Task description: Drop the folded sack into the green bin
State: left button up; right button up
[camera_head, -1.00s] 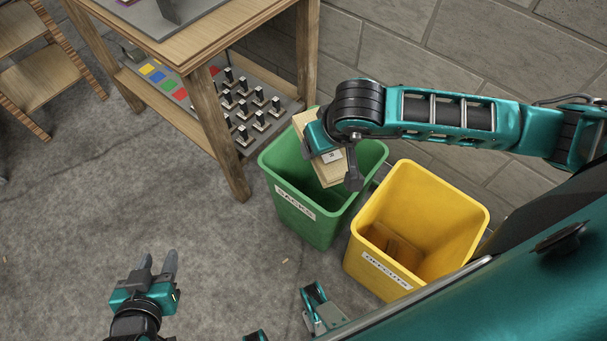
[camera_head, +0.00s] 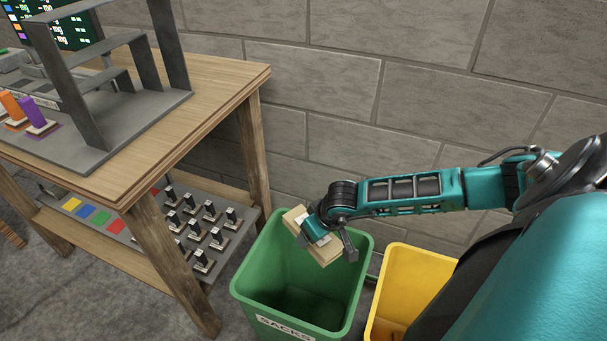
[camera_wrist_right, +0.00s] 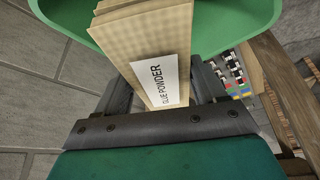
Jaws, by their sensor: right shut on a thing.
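The folded sack (camera_head: 314,238) is tan and flat, with a white label reading "GLUE POWDER" in the right wrist view (camera_wrist_right: 160,60). My right gripper (camera_head: 325,238) is shut on it and holds it tilted above the green bin's opening. The green bin (camera_head: 250,290) stands on the floor beside the table, with a "SACKS" label on its front. Its rim (camera_wrist_right: 210,38) shows behind the sack in the right wrist view. The visible part of the bin's inside looks empty. My left gripper is out of view.
A yellow bin (camera_head: 420,262) stands right of the green one, partly hidden by my body. A wooden table (camera_head: 200,85) with a grey rack stands at the left; its lower shelf holds several black-handled pieces. A grey block wall (camera_head: 400,90) is close behind.

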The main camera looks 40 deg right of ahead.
jog(key=shift+f+b, duration=0.4)
jog(key=shift+f, duration=0.35)
notch_tip(320, 180, down, 4)
jog(key=b, duration=0.3)
jog(key=shift+f, duration=0.1)
jog(key=o, duration=1.2)
jog(key=shift+a, duration=0.1)
jog(key=shift+c, duration=0.2)
jog(key=p+v, duration=0.3)
jog(key=v, duration=0.8)
jog(key=shift+r, duration=0.25)
jog(key=shift+s+r, duration=0.35)
jog(key=shift+r, duration=0.3)
